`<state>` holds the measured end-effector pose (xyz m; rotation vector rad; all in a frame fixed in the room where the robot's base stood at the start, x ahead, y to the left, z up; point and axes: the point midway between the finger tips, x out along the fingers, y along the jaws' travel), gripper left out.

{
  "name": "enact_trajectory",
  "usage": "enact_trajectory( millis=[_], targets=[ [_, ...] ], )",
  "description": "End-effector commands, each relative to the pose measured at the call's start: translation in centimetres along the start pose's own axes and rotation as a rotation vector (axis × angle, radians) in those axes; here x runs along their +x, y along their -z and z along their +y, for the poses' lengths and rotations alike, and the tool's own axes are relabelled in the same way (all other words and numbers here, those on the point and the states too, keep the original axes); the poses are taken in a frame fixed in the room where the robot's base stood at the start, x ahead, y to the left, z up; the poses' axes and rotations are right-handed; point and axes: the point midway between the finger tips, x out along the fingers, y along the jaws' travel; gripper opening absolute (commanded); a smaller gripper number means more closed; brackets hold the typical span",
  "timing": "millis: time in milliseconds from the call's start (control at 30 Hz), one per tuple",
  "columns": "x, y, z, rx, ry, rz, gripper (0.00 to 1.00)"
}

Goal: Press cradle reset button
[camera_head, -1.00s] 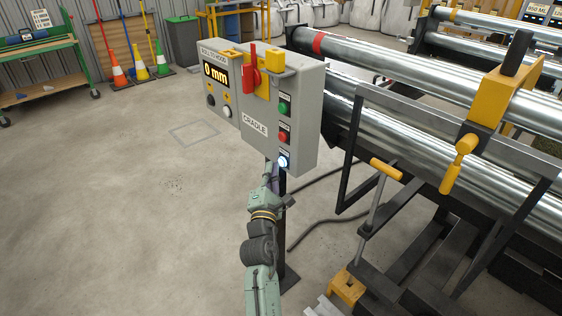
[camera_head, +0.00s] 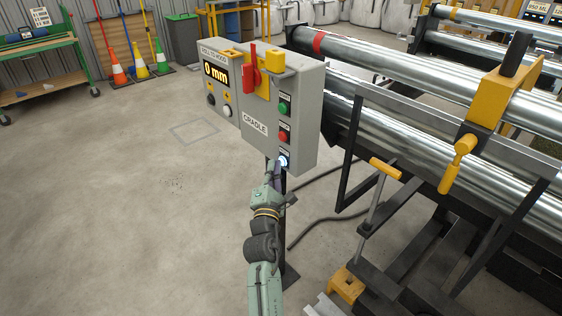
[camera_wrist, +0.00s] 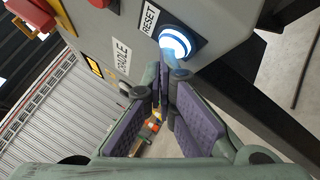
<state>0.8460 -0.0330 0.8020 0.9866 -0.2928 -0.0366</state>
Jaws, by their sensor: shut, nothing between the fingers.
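The cradle reset button (camera_wrist: 175,42) is a white-blue lit round button in a dark ring, under a RESET label (camera_wrist: 149,18) in the wrist view. In the head view the button (camera_head: 283,161) is lowest on the side of the grey CRADLE control box (camera_head: 300,135). My gripper (camera_wrist: 168,72) is shut and empty. Its purple-padded fingers meet just below the button in the wrist view, with a fingertip overlapping the lower edge of the lit face. I cannot tell if it touches. In the head view my arm rises from below to the button, and the fingertips are hard to make out.
Green (camera_head: 284,107) and red (camera_head: 283,136) buttons sit above the reset button. A red lever (camera_head: 250,70) and a yellow bracket are on the box front. Steel rollers (camera_head: 400,110) and a yellow-handled frame (camera_head: 386,169) stand to the right.

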Motion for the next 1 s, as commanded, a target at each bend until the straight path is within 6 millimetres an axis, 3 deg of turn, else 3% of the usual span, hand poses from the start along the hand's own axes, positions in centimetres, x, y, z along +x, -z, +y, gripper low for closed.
enact_trajectory(
  millis=[533,1000],
  targets=[
    [0.1,-0.2,-0.2,0.000,0.002,-0.002,0.00],
    [-1.1,0.6,0.7,0.001,0.001,-0.001,0.00]
  ],
)
